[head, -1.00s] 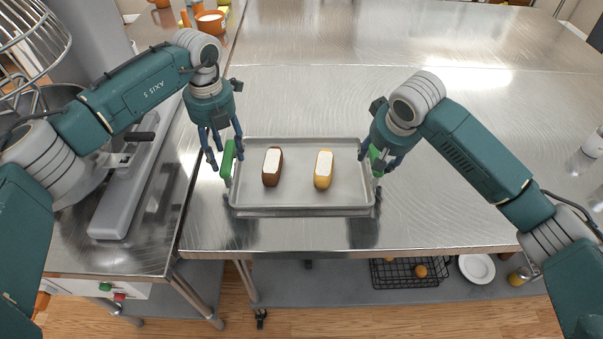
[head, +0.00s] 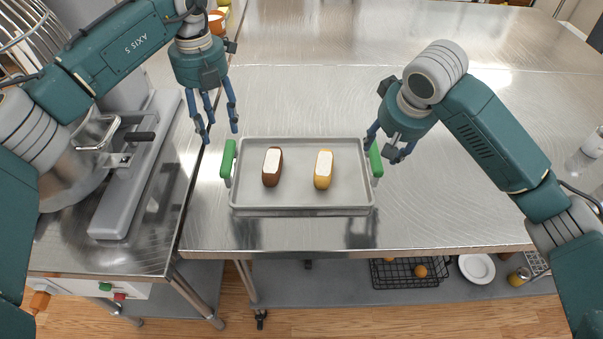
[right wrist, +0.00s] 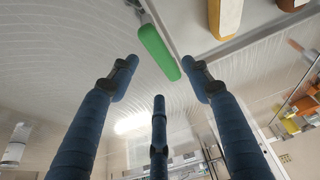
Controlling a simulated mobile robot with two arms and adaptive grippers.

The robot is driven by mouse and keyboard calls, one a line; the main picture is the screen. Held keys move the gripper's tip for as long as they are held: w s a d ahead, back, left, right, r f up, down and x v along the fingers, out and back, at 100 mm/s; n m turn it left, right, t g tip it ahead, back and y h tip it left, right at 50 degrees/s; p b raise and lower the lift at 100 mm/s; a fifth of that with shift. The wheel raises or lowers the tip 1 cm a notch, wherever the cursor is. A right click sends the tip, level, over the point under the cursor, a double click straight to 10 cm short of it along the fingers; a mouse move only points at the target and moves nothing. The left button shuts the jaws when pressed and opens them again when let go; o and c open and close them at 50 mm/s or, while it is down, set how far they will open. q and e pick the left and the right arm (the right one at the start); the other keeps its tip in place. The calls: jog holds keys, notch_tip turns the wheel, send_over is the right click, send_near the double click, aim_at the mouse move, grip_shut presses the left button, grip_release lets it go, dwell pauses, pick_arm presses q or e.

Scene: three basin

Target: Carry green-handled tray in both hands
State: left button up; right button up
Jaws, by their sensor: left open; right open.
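The grey metal tray (head: 300,200) rests on the steel table, with a green handle (head: 228,158) at its left end and another green handle (head: 376,159) at its right end. A brown bottle-like item with a white label (head: 271,168) and a yellow one (head: 323,170) lie on it. My left gripper (head: 218,125) is open and empty, above and behind the left handle, apart from it. My right gripper (head: 385,145) is open near the right handle, up and to its right. In the right wrist view the green handle (right wrist: 158,52) shows beyond the spread fingers, with nothing between them.
A mixer-like machine (head: 105,170) with a grey base stands left of the tray on a side counter. The steel table (head: 300,100) behind the tray is clear. A lower shelf holds a black wire basket (head: 405,273) and a white plate (head: 477,268).

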jog(key=shift+v, duration=2.4)
jog(key=shift+s+f, duration=0.1)
jog(key=shift+f, duration=0.05)
